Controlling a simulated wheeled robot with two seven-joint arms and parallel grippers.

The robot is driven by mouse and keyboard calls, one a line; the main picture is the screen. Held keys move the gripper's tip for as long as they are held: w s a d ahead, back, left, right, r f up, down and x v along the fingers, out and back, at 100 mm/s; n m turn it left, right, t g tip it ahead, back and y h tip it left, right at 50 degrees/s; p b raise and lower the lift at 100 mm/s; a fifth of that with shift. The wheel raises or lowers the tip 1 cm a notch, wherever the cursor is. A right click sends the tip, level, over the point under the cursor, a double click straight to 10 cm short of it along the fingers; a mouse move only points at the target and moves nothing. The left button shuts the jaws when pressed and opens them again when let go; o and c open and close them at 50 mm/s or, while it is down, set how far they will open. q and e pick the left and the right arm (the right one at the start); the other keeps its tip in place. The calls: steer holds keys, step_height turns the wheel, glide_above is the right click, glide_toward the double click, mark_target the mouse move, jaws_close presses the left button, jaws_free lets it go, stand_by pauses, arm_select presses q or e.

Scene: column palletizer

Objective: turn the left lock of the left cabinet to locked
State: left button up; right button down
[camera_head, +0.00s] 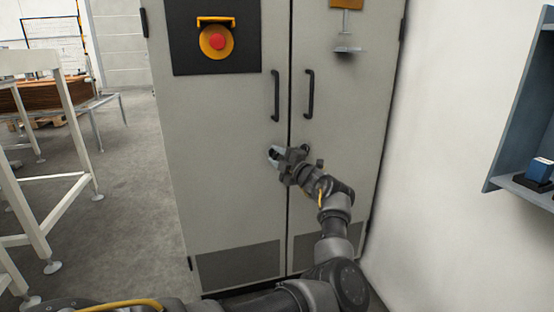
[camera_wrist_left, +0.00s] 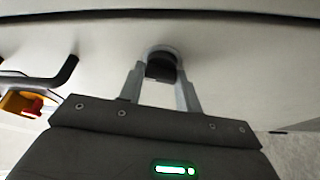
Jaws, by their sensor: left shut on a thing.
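The grey cabinet (camera_head: 225,180) stands ahead with two doors. In the wrist view, the lock (camera_wrist_left: 161,66) is a dark round knob on a pale ring, set on the cabinet face. My left gripper (camera_head: 274,156) is at the left door, below its handle and close to the seam. In the wrist view, the fingers of my left gripper (camera_wrist_left: 161,85) are on both sides of the knob and shut on it. The lock is mostly hidden by the gripper in the head view. I cannot tell which way the knob is turned. My right gripper is not in view.
Black door handles (camera_head: 275,95) (camera_head: 309,94) flank the seam above the gripper. A red emergency button (camera_head: 217,41) on yellow sits on a black panel. A white wall (camera_head: 450,150) and blue-grey shelf (camera_head: 520,130) are at right. White frames (camera_head: 60,210) stand at left.

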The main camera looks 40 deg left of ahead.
arm_select(q)
steer(key=shift+n+h, duration=0.4)
steer(key=shift+n, duration=1)
steer(key=o, duration=1)
steer(key=shift+c, duration=0.2)
